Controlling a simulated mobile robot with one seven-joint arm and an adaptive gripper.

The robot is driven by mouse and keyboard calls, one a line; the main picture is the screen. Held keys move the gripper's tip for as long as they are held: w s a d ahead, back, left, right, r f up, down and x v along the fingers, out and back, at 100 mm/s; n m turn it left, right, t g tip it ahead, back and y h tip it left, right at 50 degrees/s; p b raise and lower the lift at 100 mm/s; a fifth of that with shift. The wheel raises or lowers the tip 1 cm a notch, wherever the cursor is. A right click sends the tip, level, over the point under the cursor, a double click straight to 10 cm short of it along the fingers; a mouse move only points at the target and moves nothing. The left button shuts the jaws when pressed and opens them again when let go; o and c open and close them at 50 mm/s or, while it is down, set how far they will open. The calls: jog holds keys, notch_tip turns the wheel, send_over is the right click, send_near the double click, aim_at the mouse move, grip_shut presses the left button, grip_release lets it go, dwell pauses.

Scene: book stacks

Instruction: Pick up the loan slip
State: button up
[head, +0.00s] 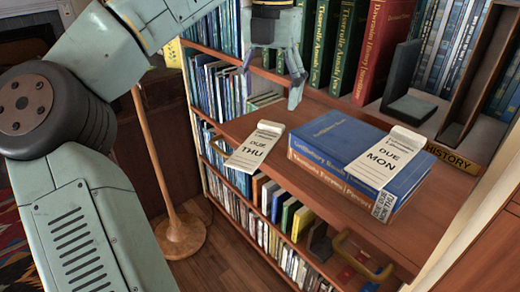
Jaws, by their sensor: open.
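Two white slips are in the head view. One slip, marked DUE THU (254,147), lies on the brown shelf board and reaches over its front edge. The other, marked DUE MON (385,162), lies on top of a stack of two books, with the blue book (335,142) uppermost. The frames do not show which one is the loan slip. My gripper (271,88) is open and empty, with its fingers pointing down. It appears above and behind the DUE THU slip, apart from both slips.
A grey bookend (405,85) stands behind the book stack, beside upright red and green books. A HISTORY label (453,160) is on the shelf edge. A wooden lamp stand (180,235) is at the left. Lower shelves hold several books. Bare board (225,127) shows left of the DUE THU slip.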

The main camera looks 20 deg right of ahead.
aim_at(270, 126)
jog(key=f, duration=0.4)
jog(key=f+p, duration=0.1)
jog(key=f, duration=0.1)
jog(key=shift+w+d+f, duration=0.2)
jog(key=shift+w+f, duration=0.15)
jog(key=shift+c, duration=0.4)
jog(key=c, duration=0.8)
jog(key=shift+o, duration=0.2)
jog(key=shift+r, duration=0.1)
notch_tip(270, 126, up, 10)
jog(key=p, duration=0.2)
